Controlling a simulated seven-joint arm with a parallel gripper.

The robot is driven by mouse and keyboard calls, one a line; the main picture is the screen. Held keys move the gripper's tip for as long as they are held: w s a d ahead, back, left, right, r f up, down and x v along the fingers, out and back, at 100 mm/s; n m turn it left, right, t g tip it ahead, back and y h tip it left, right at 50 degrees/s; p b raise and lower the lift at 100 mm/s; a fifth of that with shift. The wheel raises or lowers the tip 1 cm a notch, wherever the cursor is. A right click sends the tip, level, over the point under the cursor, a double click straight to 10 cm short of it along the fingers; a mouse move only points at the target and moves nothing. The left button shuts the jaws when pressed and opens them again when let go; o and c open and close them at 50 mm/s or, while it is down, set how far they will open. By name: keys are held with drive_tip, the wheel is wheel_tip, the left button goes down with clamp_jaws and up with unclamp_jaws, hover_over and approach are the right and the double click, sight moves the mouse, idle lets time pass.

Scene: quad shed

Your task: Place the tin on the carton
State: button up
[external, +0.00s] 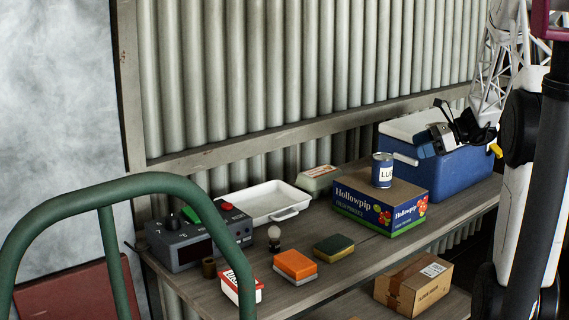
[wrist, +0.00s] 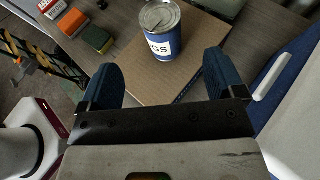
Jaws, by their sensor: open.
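The blue tin (external: 382,171) with a white label and metal lid stands upright on top of the Hollowpip carton (external: 362,207), near the middle of its top. In the wrist view the tin (wrist: 161,32) stands on the brown carton top (wrist: 190,62), just beyond my fingers. My gripper (external: 447,122) is at the right in the external view, above the blue cooler and to the right of the tin. In the wrist view my gripper (wrist: 164,88) has its two blue fingers spread wide, with nothing between them. It is apart from the tin.
A blue cooler (external: 450,174) with a white lid stands right of the carton. Left on the bench are a white tray (external: 262,203), a grey control box (external: 190,244), sponges (external: 295,264) and a bulb (external: 274,236). A cardboard box (external: 412,286) sits on the lower shelf. A green rail (external: 120,194) is in front.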

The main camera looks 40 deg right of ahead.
drive_tip(key=s+a+r+n+g+h, duration=0.1)
drive_tip(key=s+a+r+n+g, duration=0.2)
drive_tip(key=a, duration=0.5)
drive_tip(key=s+a+r+n+g, duration=0.2)
drive_tip(key=a+n, duration=0.3)
drive_tip(key=a, duration=0.3)
drive_tip(key=s+a+r+n+g+h, duration=0.1)
drive_tip(key=s+a+r+n+g, duration=0.15)
drive_tip(key=a+n, duration=0.4)
drive_tip(key=s+a+r+n+h, duration=0.2)
drive_tip(key=s+a+n+h, duration=0.2)
drive_tip(key=s+a+n, duration=0.2)
drive_tip(key=s+a+r+n+h, duration=0.3)
drive_tip(key=s+a+n, duration=0.3)
drive_tip(key=s, duration=0.4)
drive_tip(key=shift+a+r+h, duration=0.25)
drive_tip(key=shift+a+h, duration=0.15)
drive_tip(key=shift+a, duration=0.05)
